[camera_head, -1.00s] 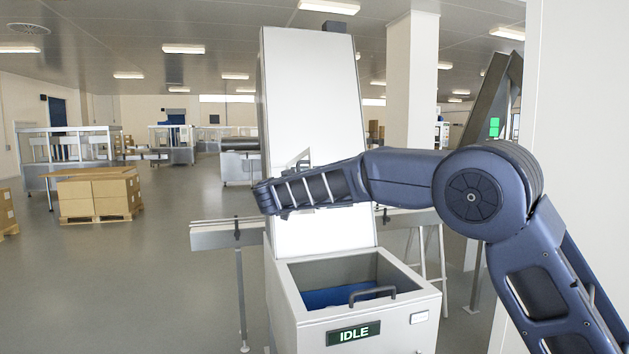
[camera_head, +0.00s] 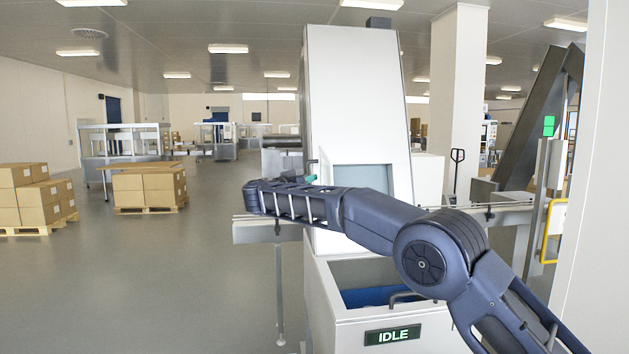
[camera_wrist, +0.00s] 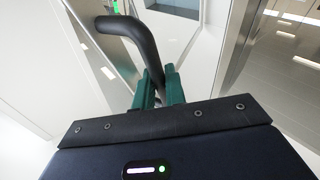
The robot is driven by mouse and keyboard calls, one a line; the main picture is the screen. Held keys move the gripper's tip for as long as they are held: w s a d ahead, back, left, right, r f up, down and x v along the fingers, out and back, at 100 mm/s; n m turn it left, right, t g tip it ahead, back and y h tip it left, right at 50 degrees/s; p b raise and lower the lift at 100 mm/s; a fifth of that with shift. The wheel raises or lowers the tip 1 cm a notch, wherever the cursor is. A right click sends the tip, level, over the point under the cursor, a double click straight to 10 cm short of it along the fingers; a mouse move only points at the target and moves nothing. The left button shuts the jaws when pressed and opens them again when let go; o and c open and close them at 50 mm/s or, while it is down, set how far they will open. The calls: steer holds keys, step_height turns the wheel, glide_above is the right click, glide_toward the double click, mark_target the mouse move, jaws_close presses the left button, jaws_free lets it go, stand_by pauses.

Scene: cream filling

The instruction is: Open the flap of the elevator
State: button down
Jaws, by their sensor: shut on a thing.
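The elevator (camera_head: 350,90) is a tall white tower with an open hopper (camera_head: 350,272) at its base. A grey-blue opening (camera_head: 365,178) shows in the tower's front, partly behind my arm. My gripper (camera_head: 312,181) is at the left of this opening. In the wrist view, its green fingers (camera_wrist: 159,88) are shut on a dark curved bar handle (camera_wrist: 143,42). Pale panels lie around the handle there, and I cannot clearly tell the flap's outline from them.
The hopper has its own bar handle (camera_head: 405,296) and an IDLE display (camera_head: 393,334). A conveyor (camera_head: 262,230) runs past the tower. A white wall (camera_head: 585,200) stands close at right. Cartons on pallets (camera_head: 150,190) stand at the left, with open floor between.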

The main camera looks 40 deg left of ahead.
steer(key=shift+a, duration=0.35)
steer(key=shift+r, duration=0.1)
steer(key=c, duration=1.5)
jaws_free()
steer(key=shift+s, duration=0.15)
steer(key=s, duration=0.7)
steer(key=s+f, duration=0.1)
steer(key=s, duration=0.2)
steer(key=shift+s+a+f, duration=0.1)
steer(key=shift+s+a, duration=0.2)
steer(key=shift+a, duration=0.05)
